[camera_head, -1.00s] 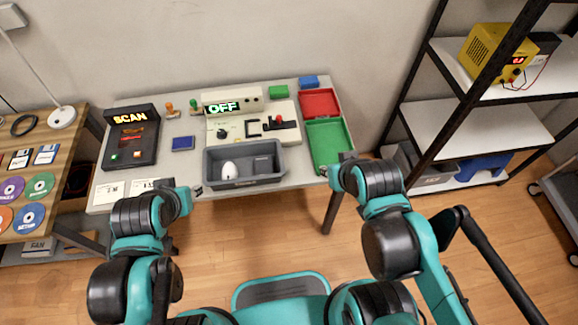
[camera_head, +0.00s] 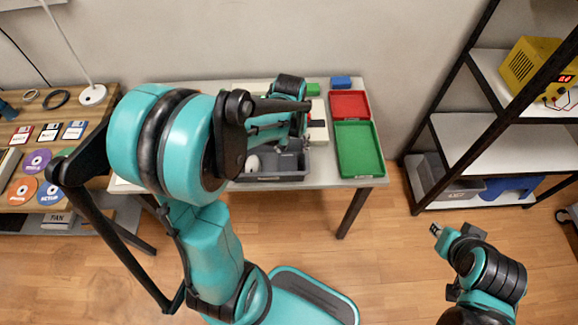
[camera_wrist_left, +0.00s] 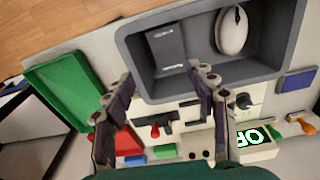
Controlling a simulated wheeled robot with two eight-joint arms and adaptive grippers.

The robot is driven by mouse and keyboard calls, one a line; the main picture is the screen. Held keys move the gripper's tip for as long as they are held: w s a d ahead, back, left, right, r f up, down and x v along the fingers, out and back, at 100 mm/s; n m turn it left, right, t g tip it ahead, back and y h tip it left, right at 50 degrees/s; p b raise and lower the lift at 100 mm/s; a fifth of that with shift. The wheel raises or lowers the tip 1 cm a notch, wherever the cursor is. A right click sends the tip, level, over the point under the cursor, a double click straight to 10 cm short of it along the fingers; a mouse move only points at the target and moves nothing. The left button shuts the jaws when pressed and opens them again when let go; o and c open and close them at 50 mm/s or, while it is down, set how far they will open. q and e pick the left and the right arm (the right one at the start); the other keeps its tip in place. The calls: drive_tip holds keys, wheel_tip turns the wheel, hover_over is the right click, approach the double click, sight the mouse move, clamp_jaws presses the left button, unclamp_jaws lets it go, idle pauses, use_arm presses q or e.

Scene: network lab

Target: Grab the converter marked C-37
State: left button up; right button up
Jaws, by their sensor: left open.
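A dark rectangular box (camera_wrist_left: 166,48) lies in the grey bin (camera_wrist_left: 143,68) beside a white mouse (camera_wrist_left: 232,30) in the left wrist view. It may be the converter; I cannot read a C-37 mark on it. My left gripper (camera_wrist_left: 163,82) is open and empty, its fingers pointing toward the bin with the box ahead of them. In the head view my left arm hides much of the table and part of the bin (camera_head: 270,179). My right gripper (camera_head: 437,230) is off the table at the lower right; its jaws are too small to read.
A green tray (camera_head: 359,150) and a red tray (camera_head: 349,104) lie to the right of the bin. The device with a lit display (camera_wrist_left: 252,140) and a red-knobbed lever (camera_wrist_left: 155,131) are beside the bin. A shelf rack (camera_head: 480,130) stands at the right.

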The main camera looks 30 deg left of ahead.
use_arm(q)
drive_tip(key=n+g+b, duration=0.1)
drive_tip(key=b, duration=0.1)
hover_over(288, 163)
wheel_tip(288, 163, down, 7)
drive_tip(key=shift+f, duration=0.1)
wheel_tip(288, 163, down, 5)
drive_tip(key=shift+r+b, duration=0.1)
drive_tip(key=shift+b, duration=0.95)
drive_tip(key=c, duration=1)
